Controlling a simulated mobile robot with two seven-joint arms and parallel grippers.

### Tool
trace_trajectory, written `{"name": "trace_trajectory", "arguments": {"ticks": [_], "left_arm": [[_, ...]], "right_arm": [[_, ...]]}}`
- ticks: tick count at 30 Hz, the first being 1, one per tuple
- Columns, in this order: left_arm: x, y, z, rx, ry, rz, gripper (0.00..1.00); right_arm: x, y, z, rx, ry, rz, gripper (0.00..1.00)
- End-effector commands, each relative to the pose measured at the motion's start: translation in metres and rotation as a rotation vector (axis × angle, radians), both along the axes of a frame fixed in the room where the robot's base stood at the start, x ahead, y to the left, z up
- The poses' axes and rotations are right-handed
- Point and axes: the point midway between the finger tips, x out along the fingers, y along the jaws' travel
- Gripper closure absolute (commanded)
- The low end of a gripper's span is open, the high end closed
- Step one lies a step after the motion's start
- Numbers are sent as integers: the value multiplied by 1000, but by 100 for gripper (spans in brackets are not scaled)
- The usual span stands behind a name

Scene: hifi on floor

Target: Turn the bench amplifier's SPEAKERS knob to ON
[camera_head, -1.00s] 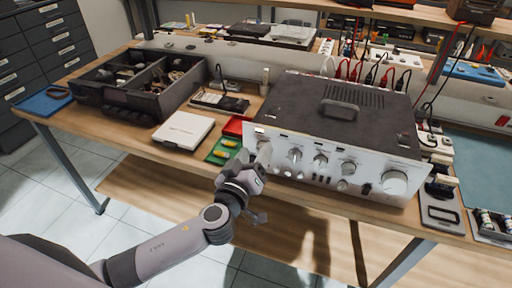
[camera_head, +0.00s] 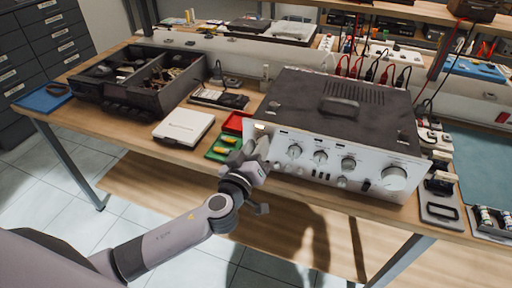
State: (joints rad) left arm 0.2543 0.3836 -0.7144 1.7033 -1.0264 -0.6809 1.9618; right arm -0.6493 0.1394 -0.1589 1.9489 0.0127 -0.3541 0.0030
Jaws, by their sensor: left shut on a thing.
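The bench amplifier (camera_head: 335,118) has a dark top and a silver front panel with several round knobs. A large knob (camera_head: 393,179) is at the panel's right end, and smaller ones such as this knob (camera_head: 294,151) are toward the left. The labels are too small to read. My left gripper (camera_head: 258,149) is at the panel's left end, shut on a small knob that its fingers hide. I cannot read which way that knob points. My right gripper is not in view.
A green and red tray (camera_head: 222,149) and a white box (camera_head: 184,128) lie left of the amplifier. A dark open case (camera_head: 140,88) is further left. A black-framed item (camera_head: 440,209) is right of the amplifier. Cables hang behind it.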

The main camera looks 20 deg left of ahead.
Motion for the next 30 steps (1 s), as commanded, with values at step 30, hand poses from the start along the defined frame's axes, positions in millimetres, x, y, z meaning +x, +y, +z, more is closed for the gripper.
{"name": "trace_trajectory", "arguments": {"ticks": [30], "left_arm": [[-1, -8, 1, 719, -23, 1, 97]], "right_arm": [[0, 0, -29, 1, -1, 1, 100]]}}
